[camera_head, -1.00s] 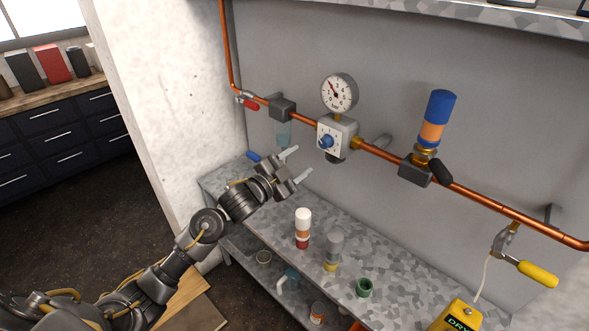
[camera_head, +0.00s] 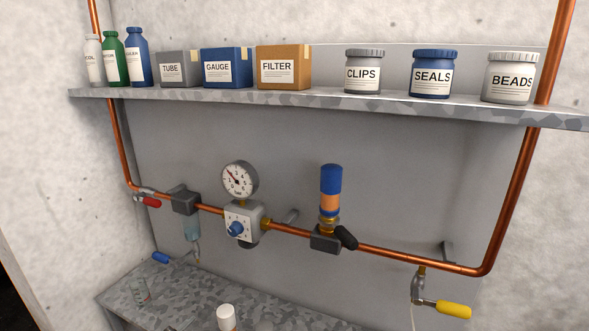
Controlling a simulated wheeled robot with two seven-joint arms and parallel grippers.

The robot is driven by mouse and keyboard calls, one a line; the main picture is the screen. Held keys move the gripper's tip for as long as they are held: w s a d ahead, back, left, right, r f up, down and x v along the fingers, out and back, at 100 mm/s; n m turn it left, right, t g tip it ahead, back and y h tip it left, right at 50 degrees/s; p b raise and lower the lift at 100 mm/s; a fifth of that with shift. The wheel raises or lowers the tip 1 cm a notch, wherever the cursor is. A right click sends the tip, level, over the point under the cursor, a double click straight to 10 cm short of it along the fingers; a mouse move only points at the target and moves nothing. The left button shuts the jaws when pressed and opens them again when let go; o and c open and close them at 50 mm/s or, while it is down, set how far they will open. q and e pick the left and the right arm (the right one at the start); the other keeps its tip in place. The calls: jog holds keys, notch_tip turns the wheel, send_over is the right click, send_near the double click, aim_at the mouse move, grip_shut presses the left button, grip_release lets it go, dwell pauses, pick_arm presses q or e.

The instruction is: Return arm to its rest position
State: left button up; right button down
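Neither of my arms nor grippers shows in the head view now. The copper pipe (camera_head: 385,250) runs along the grey back panel. On it are a round pressure gauge (camera_head: 240,179), a white regulator box with a blue knob (camera_head: 236,229), and a dark block with a clear bowl (camera_head: 191,228) below it. A blue and orange cylinder (camera_head: 331,187) stands upright on the pipe's right part, with a black handle (camera_head: 346,238) beside its base.
A shelf (camera_head: 330,103) above holds bottles, boxes and jars. The bench (camera_head: 190,300) below carries a white-capped bottle (camera_head: 226,317) and a clear vessel (camera_head: 140,289). Red (camera_head: 149,201), blue (camera_head: 161,258) and yellow (camera_head: 453,309) handles stick out near the pipe.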

pick_arm(q)
jog(key=s+f+n+g+y, duration=0.1)
jog(key=s+f+n+g, duration=0.35)
jog(key=s, duration=0.95)
jog(key=s+f+n+g+y, duration=0.15)
jog(key=s+f+g, duration=0.45)
jog(key=s, duration=0.8)
notch_tip(320, 180, down, 32)
jog(key=s+b, duration=0.2)
jog(key=s, duration=0.1)
jog(key=s+a+f+g+b, duration=0.1)
jog(key=s+a+f+g, duration=0.1)
jog(key=s+f, duration=1.2)
jog(key=shift+s+a+f, duration=0.3)
jog(key=shift+s+a, duration=0.3)
jog(key=shift+a, duration=0.25)
